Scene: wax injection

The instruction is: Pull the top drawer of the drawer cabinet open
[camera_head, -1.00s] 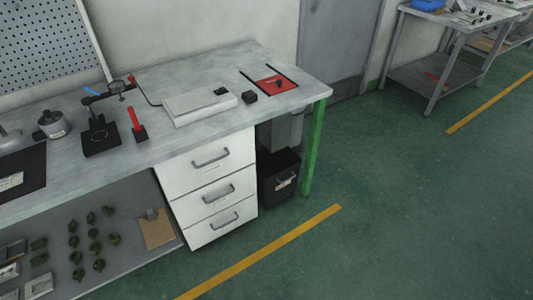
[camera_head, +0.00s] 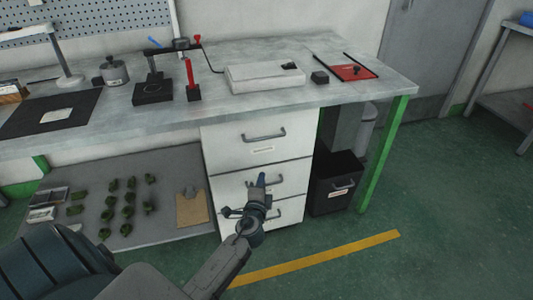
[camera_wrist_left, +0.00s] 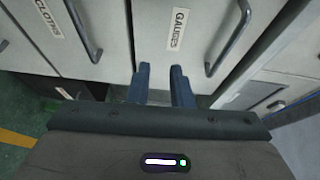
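The white drawer cabinet (camera_head: 211,160) stands under the workbench, with its three drawers flush. The top drawer (camera_head: 225,146) is shut, and its dark bar handle (camera_head: 263,136) is uncovered. My left gripper (camera_head: 262,180) is in front of the middle drawer's handle in the head view, below the top handle, and partly covers the lower drawers. In the left wrist view its two blue fingers (camera_wrist_left: 161,75) are parted with nothing between them. My right gripper is out of view.
A black bin (camera_head: 335,183) stands right of the cabinet, beside the green table leg (camera_head: 385,150). A lower shelf (camera_head: 165,170) with several green parts lies to the left. The floor in front is clear, with a yellow line (camera_head: 320,258).

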